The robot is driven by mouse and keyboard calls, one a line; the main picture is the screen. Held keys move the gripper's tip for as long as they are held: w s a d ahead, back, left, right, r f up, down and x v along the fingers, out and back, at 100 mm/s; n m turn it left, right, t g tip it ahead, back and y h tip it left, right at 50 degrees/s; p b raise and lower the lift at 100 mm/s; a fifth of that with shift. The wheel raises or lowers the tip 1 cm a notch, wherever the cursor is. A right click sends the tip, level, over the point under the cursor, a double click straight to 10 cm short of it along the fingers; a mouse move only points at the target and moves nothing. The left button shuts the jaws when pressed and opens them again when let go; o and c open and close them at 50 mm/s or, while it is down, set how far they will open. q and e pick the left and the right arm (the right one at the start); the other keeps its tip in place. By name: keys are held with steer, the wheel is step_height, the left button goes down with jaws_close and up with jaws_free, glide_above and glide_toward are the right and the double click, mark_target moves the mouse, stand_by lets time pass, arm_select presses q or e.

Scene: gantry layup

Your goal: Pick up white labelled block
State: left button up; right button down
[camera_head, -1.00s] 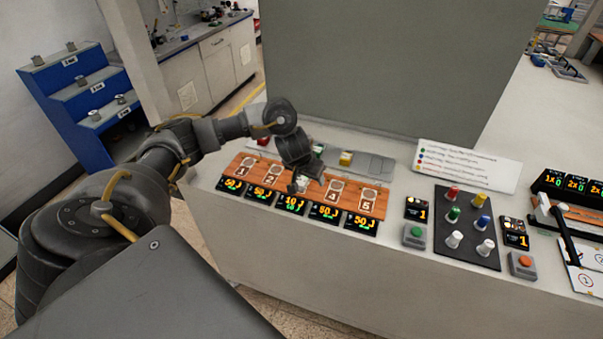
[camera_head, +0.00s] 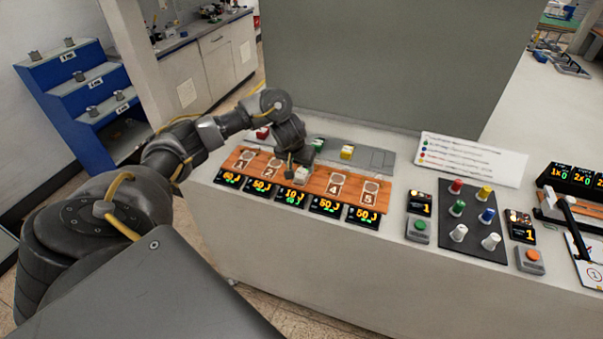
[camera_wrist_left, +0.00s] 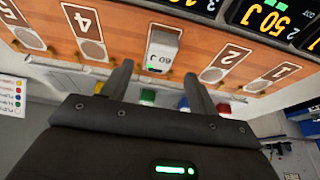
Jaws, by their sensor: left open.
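The white labelled block (camera_head: 302,174) stands on the wooden board at the middle place, between the places marked 2 and 4. In the left wrist view the white block (camera_wrist_left: 163,50) shows a label reading 60 J, upside down. My left gripper (camera_head: 292,172) is over the board at the block, partly covering it in the head view. In the left wrist view my left gripper (camera_wrist_left: 157,70) is open, with its two fingers apart and the block between and just beyond their tips. I cannot tell that either finger touches it. My right gripper is not in view.
The wooden board (camera_head: 322,182) has numbered places and displays along its front. A dark panel with coloured knobs (camera_head: 456,187) is at the right. A grey wall (camera_head: 400,65) rises behind.

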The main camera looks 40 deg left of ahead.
mark_target(301, 172)
arm_select(q)
steer(key=x, duration=0.4)
steer(key=shift+s, duration=0.1)
steer(key=shift+w+f, duration=0.25)
steer(key=shift+f, duration=0.25)
steer(key=shift+s, duration=0.1)
steer(key=shift+c, duration=0.8)
steer(key=c, duration=1)
steer(key=shift+c, duration=0.2)
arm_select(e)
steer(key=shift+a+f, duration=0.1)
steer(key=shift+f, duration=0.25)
arm_select(q)
steer(key=shift+r, duration=0.1)
